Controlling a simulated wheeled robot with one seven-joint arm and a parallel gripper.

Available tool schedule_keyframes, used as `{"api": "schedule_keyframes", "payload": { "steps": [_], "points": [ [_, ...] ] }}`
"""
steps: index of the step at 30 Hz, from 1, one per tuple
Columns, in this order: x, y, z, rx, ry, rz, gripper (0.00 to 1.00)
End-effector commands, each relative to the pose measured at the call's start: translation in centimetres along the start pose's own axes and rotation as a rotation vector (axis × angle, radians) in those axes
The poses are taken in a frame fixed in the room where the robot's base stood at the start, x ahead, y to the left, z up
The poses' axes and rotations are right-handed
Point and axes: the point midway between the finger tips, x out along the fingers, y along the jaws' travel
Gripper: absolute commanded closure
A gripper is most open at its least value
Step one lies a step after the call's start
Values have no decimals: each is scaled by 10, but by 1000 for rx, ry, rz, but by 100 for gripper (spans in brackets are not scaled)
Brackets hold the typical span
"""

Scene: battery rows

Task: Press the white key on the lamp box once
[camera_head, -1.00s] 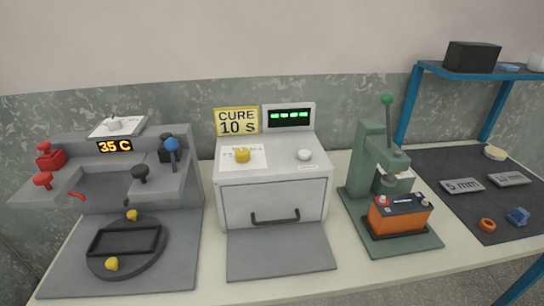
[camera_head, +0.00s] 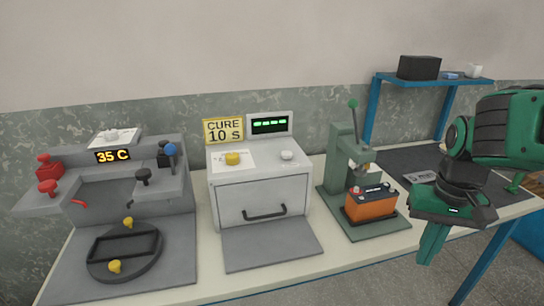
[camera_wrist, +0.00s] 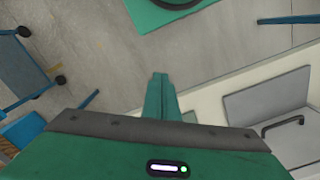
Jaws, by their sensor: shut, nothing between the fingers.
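The lamp box (camera_head: 262,190) is a pale grey box in the middle of the table, with a front drawer door and handle. Its white key (camera_head: 287,155) is a round knob on the top at the right; a yellow knob (camera_head: 232,158) sits on a white card at the left. A display (camera_head: 270,124) with several green lamps stands at the back. My gripper (camera_head: 428,258) is shut and empty, pointing down at the table's right front, well right of the box. In the wrist view my gripper (camera_wrist: 160,78) points over the floor; the white key is out of sight there.
A green press (camera_head: 345,150) with an orange battery (camera_head: 371,203) stands between the box and my gripper. A grey station (camera_head: 120,185) with red, black and blue knobs is at the left. A CURE 10 S sign (camera_head: 223,131) stands behind the box. A blue shelf (camera_head: 430,78) is at the back right.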

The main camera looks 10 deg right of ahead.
Motion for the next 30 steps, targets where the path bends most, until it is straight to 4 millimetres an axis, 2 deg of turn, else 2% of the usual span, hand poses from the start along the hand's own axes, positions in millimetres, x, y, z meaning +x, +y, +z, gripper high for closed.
{"api": "schedule_keyframes", "payload": {
  "steps": [8,9,10,14,17,20,24,27,30],
  "points": [
    [0,0,-1,-2,1,0,100],
    [-5,4,6,-9,14,-4,100],
    [-7,4,5,-15,22,-3,100],
    [-19,-10,-23,-92,80,21,100],
    [-36,-34,-62,-199,163,53,100],
    [-58,-67,-107,-327,264,89,100],
    [-90,-126,-158,-500,405,135,100],
    [-114,-175,-184,-619,504,163,100],
    [-136,-226,-202,-729,599,186,100]
  ]
}}
